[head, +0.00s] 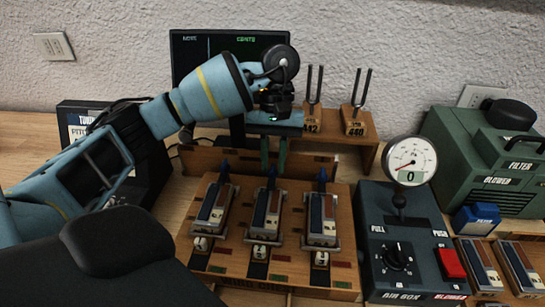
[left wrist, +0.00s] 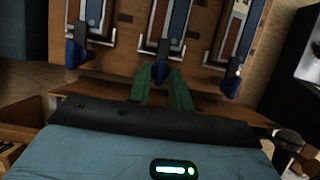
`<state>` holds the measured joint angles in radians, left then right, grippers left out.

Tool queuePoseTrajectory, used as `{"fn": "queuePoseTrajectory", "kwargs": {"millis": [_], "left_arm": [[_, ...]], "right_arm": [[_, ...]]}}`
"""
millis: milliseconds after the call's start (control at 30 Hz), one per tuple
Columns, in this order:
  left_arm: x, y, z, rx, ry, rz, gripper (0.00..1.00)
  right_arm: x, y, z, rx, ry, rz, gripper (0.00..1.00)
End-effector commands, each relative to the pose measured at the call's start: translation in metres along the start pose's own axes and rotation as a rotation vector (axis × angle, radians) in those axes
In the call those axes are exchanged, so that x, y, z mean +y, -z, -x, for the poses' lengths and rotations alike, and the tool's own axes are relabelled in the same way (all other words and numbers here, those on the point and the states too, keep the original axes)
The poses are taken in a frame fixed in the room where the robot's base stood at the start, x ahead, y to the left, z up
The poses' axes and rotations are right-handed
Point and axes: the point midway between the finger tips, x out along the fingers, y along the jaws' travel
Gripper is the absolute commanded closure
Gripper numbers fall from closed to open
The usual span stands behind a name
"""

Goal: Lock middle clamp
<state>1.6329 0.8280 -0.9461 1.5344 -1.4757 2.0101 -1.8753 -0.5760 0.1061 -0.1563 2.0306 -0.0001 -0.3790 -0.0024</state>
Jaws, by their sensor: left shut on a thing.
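The middle clamp (head: 267,212) is one of three alike clamps in a row on a wooden board. It has a blue lever (head: 271,170) at its far end. My left gripper (head: 273,165) reaches down from above, its green fingers at this lever. In the left wrist view the fingers (left wrist: 160,78) are on either side of the blue lever (left wrist: 160,70), and the gripper is shut on it. The exact contact is too small to tell. My right gripper is not in view.
The left clamp (head: 211,207) and right clamp (head: 321,215) stand close on either side. Behind are tuning forks on wooden blocks (head: 355,120) and a monitor (head: 190,50). The air box (head: 375,215) with its gauge (head: 409,160) stands to the right.

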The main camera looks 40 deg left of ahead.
Motion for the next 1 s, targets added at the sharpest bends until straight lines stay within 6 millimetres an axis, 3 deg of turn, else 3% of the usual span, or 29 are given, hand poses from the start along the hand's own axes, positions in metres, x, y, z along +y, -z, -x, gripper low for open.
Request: {"fn": "queuePoseTrajectory", "kwargs": {"millis": [467,500,633,1000], "left_arm": [[0.0003,0.0000,-0.0013,-0.002,0.007,-0.014,1.00],[0.0003,0.0000,-0.0013,-0.002,0.007,-0.014,0.77],[0.0003,0.0000,-0.0012,-0.002,0.007,-0.013,0.60],[0.0003,0.0000,0.0048,0.001,0.005,-0.012,0.59]], "right_arm": [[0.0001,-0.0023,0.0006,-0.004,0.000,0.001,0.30],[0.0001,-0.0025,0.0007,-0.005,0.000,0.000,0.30],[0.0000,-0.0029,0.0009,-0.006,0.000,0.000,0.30],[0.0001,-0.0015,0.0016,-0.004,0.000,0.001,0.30]]}}
